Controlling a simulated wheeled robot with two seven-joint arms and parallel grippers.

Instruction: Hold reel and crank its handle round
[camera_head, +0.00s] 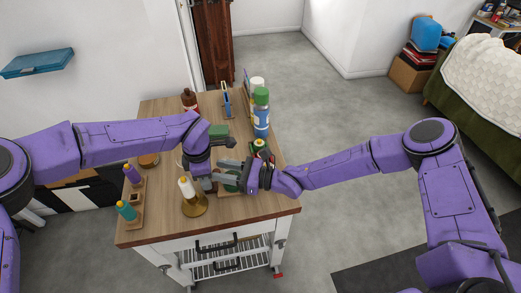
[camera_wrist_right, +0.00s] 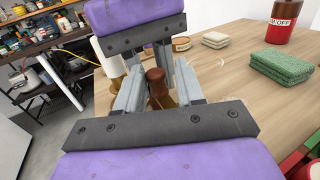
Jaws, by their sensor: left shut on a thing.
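The reel (camera_head: 231,187) shows as a small green piece between my two grippers above the wooden top; most of it is hidden. My left gripper (camera_head: 212,174) comes in from the left and is shut on the reel. My right gripper (camera_head: 237,173) faces it from the right, close by. In the right wrist view, a brown handle knob (camera_wrist_right: 155,76) stands between the right gripper's fingers (camera_wrist_right: 158,82). These fingers look apart, with gaps beside the knob. The left gripper also shows behind them.
The wooden cart top (camera_head: 158,228) holds a white spool on a brass stand (camera_head: 188,190), small bottles (camera_head: 126,211) at the left, and a green-capped can (camera_head: 261,112) behind the grippers. A folded green cloth (camera_wrist_right: 283,70) and a red-brown bottle (camera_wrist_right: 282,22) also stand there.

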